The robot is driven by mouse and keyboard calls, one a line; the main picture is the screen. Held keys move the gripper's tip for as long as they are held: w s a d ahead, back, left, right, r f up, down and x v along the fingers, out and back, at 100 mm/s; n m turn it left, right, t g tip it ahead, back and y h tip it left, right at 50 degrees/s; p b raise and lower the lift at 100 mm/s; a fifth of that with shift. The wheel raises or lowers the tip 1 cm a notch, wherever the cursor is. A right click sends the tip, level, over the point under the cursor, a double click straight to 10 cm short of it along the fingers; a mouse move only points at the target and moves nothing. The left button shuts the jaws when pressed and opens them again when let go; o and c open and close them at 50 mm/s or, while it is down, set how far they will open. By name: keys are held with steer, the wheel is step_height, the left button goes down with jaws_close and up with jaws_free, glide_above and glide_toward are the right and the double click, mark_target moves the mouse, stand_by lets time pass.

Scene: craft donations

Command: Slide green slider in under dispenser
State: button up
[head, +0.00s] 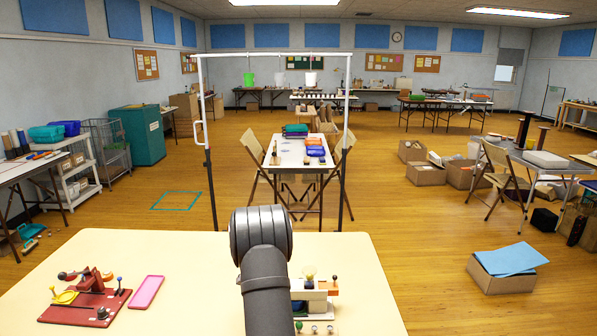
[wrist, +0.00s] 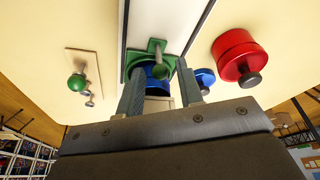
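In the wrist view my gripper (wrist: 162,84) has its two fingers apart, pointing at a green slider (wrist: 157,47) with an upright peg and round knob. The slider sits at the end of a pale strip. A blue round part (wrist: 157,75) shows between the fingers, partly hidden. I cannot tell whether the fingers touch the slider; no firm hold shows. In the head view the dispenser (head: 318,302), a pale block unit with small coloured knobs, is partly hidden behind my arm. My fingers and the slider are hidden there.
Beside the slider are a red cylinder (wrist: 235,52), a blue ball knob (wrist: 204,77) and a beige plate with a green knob (wrist: 77,83). A red lever board (head: 85,308) and pink tray (head: 146,291) lie on the table's left. The table (head: 200,260) is clear between.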

jaws_close()
steer(key=shift+d, duration=0.5)
jaws_free()
steer(key=shift+r, duration=3.75)
